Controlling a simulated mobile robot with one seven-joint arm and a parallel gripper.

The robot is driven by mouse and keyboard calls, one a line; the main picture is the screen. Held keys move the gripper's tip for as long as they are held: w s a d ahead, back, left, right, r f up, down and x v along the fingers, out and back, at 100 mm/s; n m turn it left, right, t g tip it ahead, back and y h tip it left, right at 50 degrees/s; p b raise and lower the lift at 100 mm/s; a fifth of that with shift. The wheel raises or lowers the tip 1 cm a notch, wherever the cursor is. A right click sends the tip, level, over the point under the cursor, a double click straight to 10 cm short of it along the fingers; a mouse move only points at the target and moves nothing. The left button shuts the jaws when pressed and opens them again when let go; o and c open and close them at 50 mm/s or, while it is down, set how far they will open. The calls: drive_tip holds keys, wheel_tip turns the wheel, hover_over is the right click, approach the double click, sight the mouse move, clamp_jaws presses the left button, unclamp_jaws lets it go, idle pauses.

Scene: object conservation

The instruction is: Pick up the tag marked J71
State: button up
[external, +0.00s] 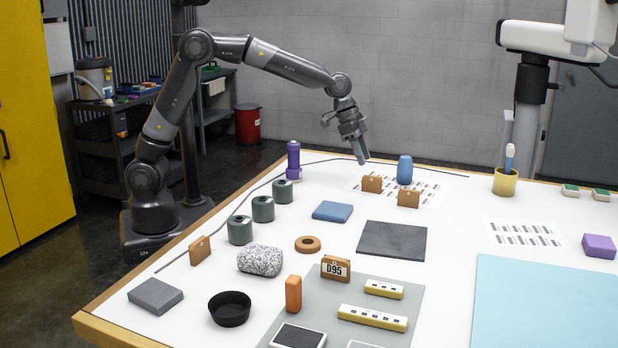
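No marking J71 can be read in this view. One brown tag (335,268) shows a white label reading D95 and stands on the grey mat. Two more brown tags stand on a printed white sheet at the back, a left one (372,184) and a right one (408,200). Another brown tag (200,251) stands at the left edge of the table. No label shows on these three. My gripper (362,159) points down above the back of the table, just behind and left of the two back tags. Its fingers overlap in this view, so its opening is unclear.
A blue vase-like object (405,170) stands beside the back tags. A purple bottle (293,160) and several green cylinders (263,209) line the left side. A speckled stone (260,260), black bowl (230,309) and dark slab (392,241) lie nearer. A pale blue mat (550,310) is clear.

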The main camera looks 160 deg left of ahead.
sight(374, 179)
drive_tip(key=x, duration=0.8)
drive_tip(key=shift+w+a+f, duration=0.15)
drive_tip(key=shift+w+a, duration=0.15)
clamp_jaws()
